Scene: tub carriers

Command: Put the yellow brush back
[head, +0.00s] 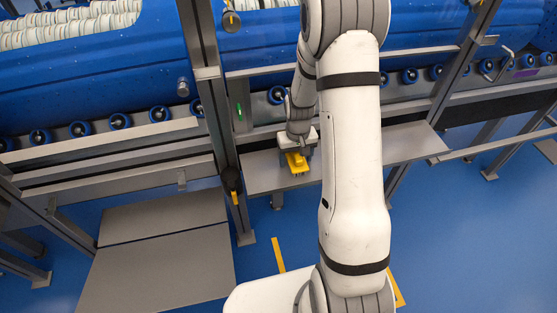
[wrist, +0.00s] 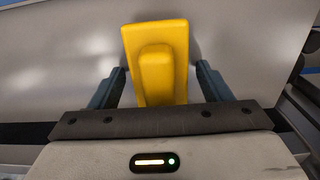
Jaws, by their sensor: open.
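The yellow brush (head: 298,163) lies on a grey metal shelf (head: 400,143), partly hidden by my gripper (head: 297,153) in the head view. In the wrist view the yellow brush (wrist: 157,62) shows as a block with a raised handle part on top. My gripper (wrist: 160,82) is open, with one dark finger on each side of the brush. A gap shows between the left finger and the brush; the right finger also looks apart from it. The brush's lower end is hidden by the gripper body.
Above the shelf runs a blue conveyor (head: 120,70) with several blue rollers (head: 120,121) along its edge. A grey upright post (head: 208,90) stands left of the shelf, and another post (head: 462,60) stands to its right. Grey floor plates (head: 160,250) lie at the lower left.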

